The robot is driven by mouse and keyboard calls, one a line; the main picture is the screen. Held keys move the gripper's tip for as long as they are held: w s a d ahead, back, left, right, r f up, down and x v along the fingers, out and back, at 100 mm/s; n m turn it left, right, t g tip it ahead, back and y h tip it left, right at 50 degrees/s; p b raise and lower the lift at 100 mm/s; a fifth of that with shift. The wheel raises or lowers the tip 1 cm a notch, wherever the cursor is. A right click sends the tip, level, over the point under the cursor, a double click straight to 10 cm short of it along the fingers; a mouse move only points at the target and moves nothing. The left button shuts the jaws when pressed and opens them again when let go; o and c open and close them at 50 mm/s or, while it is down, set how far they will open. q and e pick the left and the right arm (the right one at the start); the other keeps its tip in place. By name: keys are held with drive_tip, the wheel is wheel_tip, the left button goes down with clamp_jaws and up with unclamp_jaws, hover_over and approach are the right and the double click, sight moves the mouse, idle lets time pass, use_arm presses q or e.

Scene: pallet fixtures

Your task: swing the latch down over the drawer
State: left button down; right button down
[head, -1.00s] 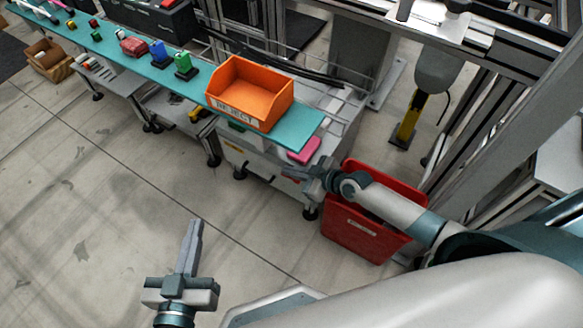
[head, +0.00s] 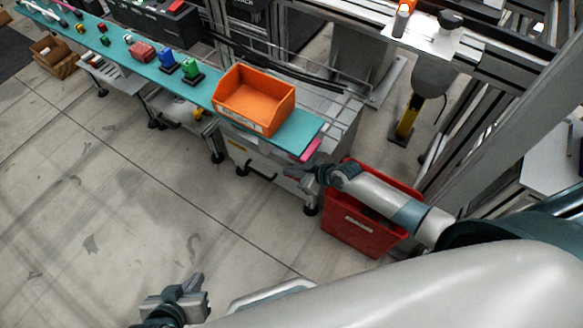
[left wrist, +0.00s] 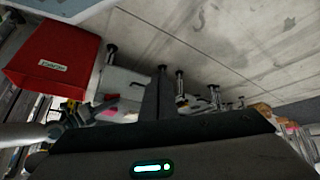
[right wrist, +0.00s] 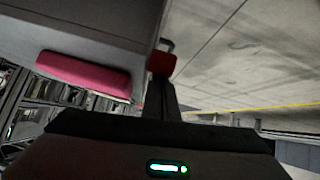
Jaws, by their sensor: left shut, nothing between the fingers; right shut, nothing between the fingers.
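The grey cabinet under the turquoise bench, likely holding the drawer, has a front (head: 262,172) with a dark handle (head: 243,171). My right gripper (head: 290,171) is shut and empty, close before the cabinet's right end. In the right wrist view a small red block (right wrist: 161,64) appears at its fingertips; contact is unclear. My left gripper (head: 196,281) is shut and empty over open floor.
A red bin (head: 350,232) stands under my right forearm. An orange bin (head: 255,100) sits on the bench (head: 315,125), with small coloured objects farther left. A metal frame post (head: 500,130) rises at right.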

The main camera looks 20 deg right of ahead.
drive_tip(key=shift+w+g+h+p, duration=0.1)
drive_tip(key=shift+g+h+p, duration=0.2)
drive_tip(key=shift+p, duration=0.6)
drive_tip(key=p, duration=0.1)
drive_tip(key=g+h+p, duration=0.1)
drive_tip(key=p, duration=0.1)
drive_tip(key=shift+w+a+f, duration=0.1)
drive_tip(key=shift+a+f, duration=0.05)
drive_tip(key=shift+f, duration=0.25)
drive_tip(key=shift+w+a+f+p, duration=0.1)
drive_tip(key=shift+w+f+p, duration=0.05)
drive_tip(key=shift+f+p, duration=0.2)
drive_tip(key=shift+f+g+h, duration=0.15)
drive_tip(key=shift+g+h, duration=0.25)
drive_tip(key=shift+g, duration=0.4)
use_arm(q)
drive_tip(key=s+a+f+g+y, duration=0.2)
drive_tip(key=s+a+f+g, duration=0.1)
drive_tip(key=a, duration=0.3)
drive_tip(key=shift+s+a+f+g, duration=0.2)
drive_tip(key=shift+f+g, duration=0.2)
drive_tip(key=shift+f, duration=0.2)
use_arm(e)
drive_tip(key=shift+f, duration=0.35)
use_arm(q)
drive_tip(key=shift+p, duration=0.3)
use_arm(e)
drive_tip(key=shift+r, duration=0.15)
